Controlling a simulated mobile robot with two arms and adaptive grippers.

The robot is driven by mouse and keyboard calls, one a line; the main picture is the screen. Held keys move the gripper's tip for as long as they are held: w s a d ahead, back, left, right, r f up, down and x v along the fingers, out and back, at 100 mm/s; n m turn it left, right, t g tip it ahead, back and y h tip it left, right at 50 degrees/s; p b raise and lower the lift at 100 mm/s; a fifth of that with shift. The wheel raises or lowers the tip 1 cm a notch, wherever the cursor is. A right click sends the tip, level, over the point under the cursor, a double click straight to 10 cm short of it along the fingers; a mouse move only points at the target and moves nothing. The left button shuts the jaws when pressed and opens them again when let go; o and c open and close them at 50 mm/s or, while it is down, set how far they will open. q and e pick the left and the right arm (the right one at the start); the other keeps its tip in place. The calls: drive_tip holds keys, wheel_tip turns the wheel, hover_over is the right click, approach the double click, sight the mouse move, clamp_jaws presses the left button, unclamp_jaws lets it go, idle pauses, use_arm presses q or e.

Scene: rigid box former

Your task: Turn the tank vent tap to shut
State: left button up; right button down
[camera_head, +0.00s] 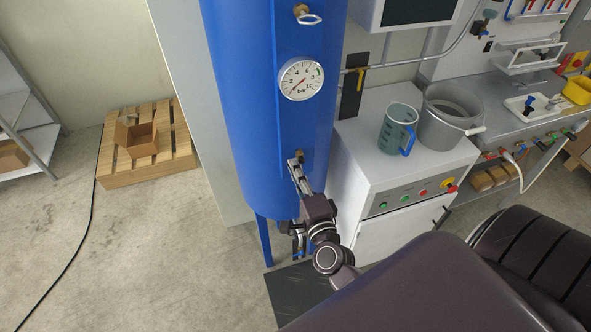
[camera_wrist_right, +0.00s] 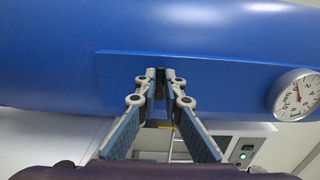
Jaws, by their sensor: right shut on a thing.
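The blue tank (camera_head: 240,100) stands upright in the middle of the head view. The tap (camera_head: 300,154), small and brass-coloured, sits on the tank's front plate below the gauge. My right gripper (camera_head: 295,164) reaches up to it from below and is shut on it. In the right wrist view, the fingertips of my right gripper (camera_wrist_right: 159,80) close around a small dark part of the tap (camera_wrist_right: 159,88) in front of the blue plate. The fingers cover most of the tap, so its handle angle cannot be told. My left gripper is not in view.
A round pressure gauge (camera_head: 301,79) and a ringed brass fitting (camera_head: 304,13) sit higher on the plate. A white cabinet (camera_head: 385,172) with a jug (camera_head: 396,128) and a bucket (camera_head: 447,118) stands close on the right.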

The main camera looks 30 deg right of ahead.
idle(0.5)
drive_tip(key=c, duration=2.1)
unclamp_jaws()
drive_tip(key=v, duration=1.2)
